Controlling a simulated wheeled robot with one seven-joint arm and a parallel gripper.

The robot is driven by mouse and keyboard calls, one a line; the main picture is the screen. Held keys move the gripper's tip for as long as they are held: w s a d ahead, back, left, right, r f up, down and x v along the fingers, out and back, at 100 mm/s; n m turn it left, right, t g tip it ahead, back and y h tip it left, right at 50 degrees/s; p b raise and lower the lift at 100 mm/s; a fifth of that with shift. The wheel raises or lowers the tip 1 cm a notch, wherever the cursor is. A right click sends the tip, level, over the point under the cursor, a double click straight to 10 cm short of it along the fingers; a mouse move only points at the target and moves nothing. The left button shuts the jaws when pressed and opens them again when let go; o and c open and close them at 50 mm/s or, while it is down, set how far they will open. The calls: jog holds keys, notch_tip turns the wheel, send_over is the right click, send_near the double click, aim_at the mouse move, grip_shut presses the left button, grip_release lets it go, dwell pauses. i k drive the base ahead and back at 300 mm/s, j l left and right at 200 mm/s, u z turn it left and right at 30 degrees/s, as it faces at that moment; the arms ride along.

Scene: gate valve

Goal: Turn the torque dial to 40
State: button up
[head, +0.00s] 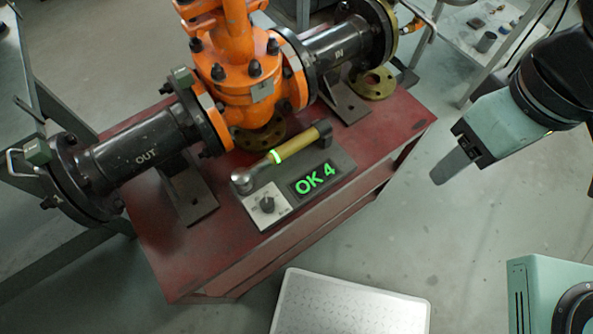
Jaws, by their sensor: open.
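The torque dial (267,204) is a small dark knob on a white square plate at the front left of a grey base on the red bench. Its marks and pointer are too small to read. Beside it, a dark display (314,180) shows "OK 4" in green. A torque wrench (295,145) with a yellow handle and a lit green ring lies along the back of the base. My gripper (442,176) hangs in the air right of the bench, apart from the dial, its fingers pointing down and left. It is open, with nothing visible in it.
An orange gate valve (247,77) with black pipes marked OUT and IN stands behind the base on the red bench (230,258). A light patterned platform (349,305) is at the bottom. Another table (485,45) is at the upper right. Floor between bench and gripper is clear.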

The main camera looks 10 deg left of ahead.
aim_at(268, 205)
jog(key=u, duration=1.4)
jog(key=l+z, duration=0.3)
jog(key=k+l, duration=0.05)
